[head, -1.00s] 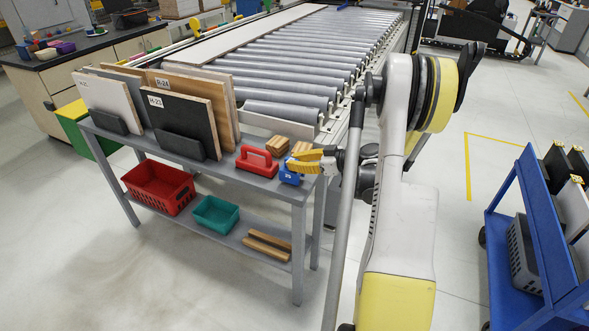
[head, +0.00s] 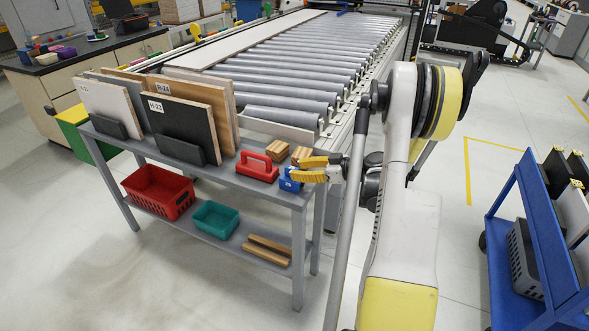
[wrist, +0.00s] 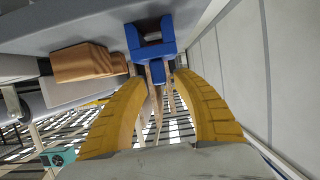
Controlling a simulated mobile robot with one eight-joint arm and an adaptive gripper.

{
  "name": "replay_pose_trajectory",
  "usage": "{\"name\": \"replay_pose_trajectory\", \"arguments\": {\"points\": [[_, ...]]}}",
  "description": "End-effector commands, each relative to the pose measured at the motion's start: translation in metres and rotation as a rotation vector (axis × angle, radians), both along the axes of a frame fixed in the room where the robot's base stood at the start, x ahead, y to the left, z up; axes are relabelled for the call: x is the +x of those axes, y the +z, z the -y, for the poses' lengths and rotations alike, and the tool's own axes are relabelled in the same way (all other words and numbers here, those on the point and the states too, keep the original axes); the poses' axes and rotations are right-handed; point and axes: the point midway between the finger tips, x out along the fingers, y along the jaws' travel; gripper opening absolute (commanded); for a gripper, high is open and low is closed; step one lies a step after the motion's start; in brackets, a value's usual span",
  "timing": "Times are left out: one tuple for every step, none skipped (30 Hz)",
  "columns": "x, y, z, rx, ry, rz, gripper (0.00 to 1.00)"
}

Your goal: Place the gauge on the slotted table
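The blue gauge (head: 288,182) is at the right end of the grey table (head: 255,186), beside a red-handled block, and appears to rest on the tabletop. In the wrist view the blue gauge (wrist: 150,42) is against the grey table surface (wrist: 75,22), just beyond my fingertips. My gripper (head: 299,169) comes in from the right, its yellow fingers spread. In the wrist view the fingers of my gripper (wrist: 160,80) stand apart, with gaps on both sides of the gauge's narrow near part. The gauge's far side is hidden.
The red-handled block (head: 257,167) and wooden blocks (head: 277,150) stand close by. Panels (head: 184,125) stand upright in dark holders at the table's left. A red crate (head: 158,192), a teal bin (head: 215,220) and wooden strips fill the lower shelf. A roller conveyor (head: 290,90) runs behind.

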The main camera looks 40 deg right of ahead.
Motion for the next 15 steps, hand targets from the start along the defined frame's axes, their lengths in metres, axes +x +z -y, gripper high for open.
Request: {"name": "replay_pose_trajectory", "arguments": {"points": [[-0.010, 0.008, 0.005, 0.000, -0.004, 0.000, 0.34], [-0.016, 0.011, 0.008, -0.001, -0.005, 0.000, 0.34], [-0.025, 0.014, 0.011, 0.000, -0.004, 0.000, 0.34], [-0.031, 0.017, 0.014, -0.001, -0.005, 0.000, 0.34], [-0.037, 0.019, 0.017, 0.001, -0.004, 0.000, 0.34], [-0.045, 0.022, 0.020, 0.000, -0.005, 0.000, 0.34], [-0.051, 0.024, 0.022, 0.001, -0.004, 0.000, 0.34], [-0.056, 0.026, 0.024, 0.000, -0.004, 0.000, 0.34], [-0.063, 0.028, 0.028, 0.000, -0.004, 0.000, 0.34], [-0.067, 0.030, 0.029, 0.000, -0.003, 0.000, 0.34], [-0.071, 0.031, 0.031, -0.001, -0.003, 0.000, 0.34], [-0.076, 0.033, 0.033, 0.000, -0.003, 0.000, 0.34], [-0.079, 0.033, 0.034, 0.000, -0.003, 0.000, 0.34], [-0.082, 0.034, 0.035, 0.001, -0.001, 0.000, 0.34], [-0.085, 0.035, 0.036, 0.001, -0.001, 0.000, 0.34]]}}
